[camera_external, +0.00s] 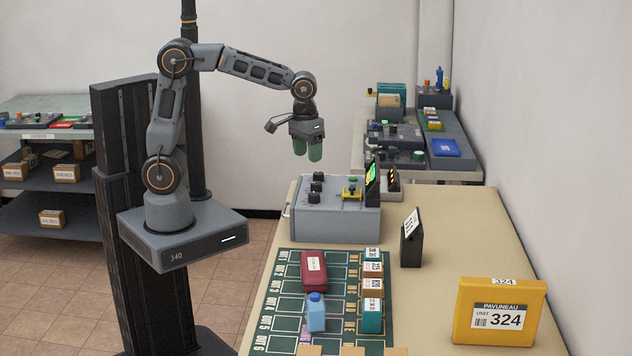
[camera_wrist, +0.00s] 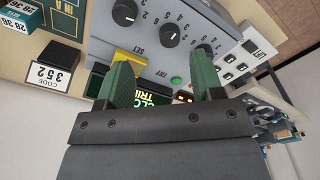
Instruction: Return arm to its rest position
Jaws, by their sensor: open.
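My gripper (camera_external: 308,147) hangs from the raised arm in the external view, pointing down above the back edge of the table. Its two green fingers are apart, with nothing between them. In the wrist view my gripper (camera_wrist: 165,85) also shows its fingers spread and empty, in front of the grey control box. The control box (camera_external: 335,222) stands on the table below and apart from the fingers. It has black knobs, a yellow part and a lit green display (camera_external: 372,173).
The table (camera_external: 470,245) holds a green slotted mat (camera_external: 290,330) with a red case (camera_external: 314,271), a blue bottle (camera_external: 316,312) and several small boxes. A black code stand (camera_external: 411,247) and a yellow unit 324 box (camera_external: 498,312) stand at right. A shelf (camera_external: 40,180) stands at left.

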